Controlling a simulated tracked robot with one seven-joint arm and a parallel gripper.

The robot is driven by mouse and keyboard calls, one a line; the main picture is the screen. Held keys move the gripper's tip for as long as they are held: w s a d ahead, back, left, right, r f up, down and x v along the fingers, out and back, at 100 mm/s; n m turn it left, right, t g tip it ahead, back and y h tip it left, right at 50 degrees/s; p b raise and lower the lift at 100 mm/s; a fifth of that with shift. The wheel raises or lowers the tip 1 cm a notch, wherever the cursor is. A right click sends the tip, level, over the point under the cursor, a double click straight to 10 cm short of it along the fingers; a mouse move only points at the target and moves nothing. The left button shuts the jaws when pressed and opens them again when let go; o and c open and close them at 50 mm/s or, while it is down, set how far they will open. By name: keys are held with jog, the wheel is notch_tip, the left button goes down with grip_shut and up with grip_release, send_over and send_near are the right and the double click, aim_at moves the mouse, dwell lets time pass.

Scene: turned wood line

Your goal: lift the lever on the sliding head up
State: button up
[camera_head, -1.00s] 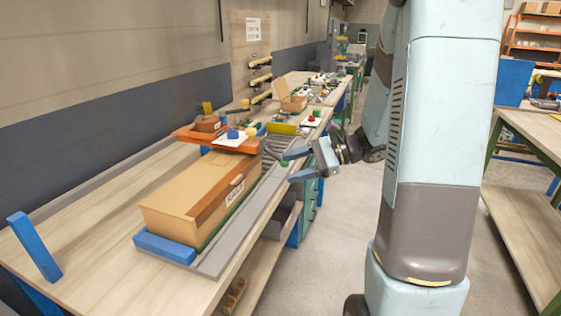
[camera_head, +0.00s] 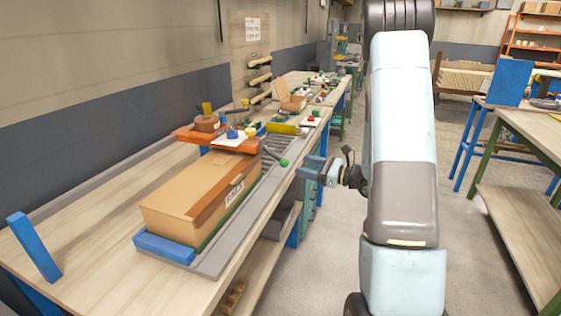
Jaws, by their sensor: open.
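The orange sliding head (camera_head: 187,134) spans the bench just behind a cardboard box (camera_head: 185,200). A thin dark lever with a green ball knob (camera_head: 284,162) sticks out at the head's right side and points down toward the bench's front edge. Its joint to the head is too small to make out. My gripper (camera_head: 303,167) is open and empty, with its blue fingers pointing left. It is a short way right of the green knob, apart from it in the picture, near the bench edge.
A grey rail (camera_head: 233,240) runs along the bench front, with grey rollers (camera_head: 279,146) behind the head. A blue block (camera_head: 165,248) lies before the box, and a blue post (camera_head: 34,247) stands at the left. Open floor lies right of the bench.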

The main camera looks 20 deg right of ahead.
aim_at(288, 162)
jog(key=x, duration=1)
jog(key=shift+s, duration=0.1)
grip_shut()
dwell(0.3)
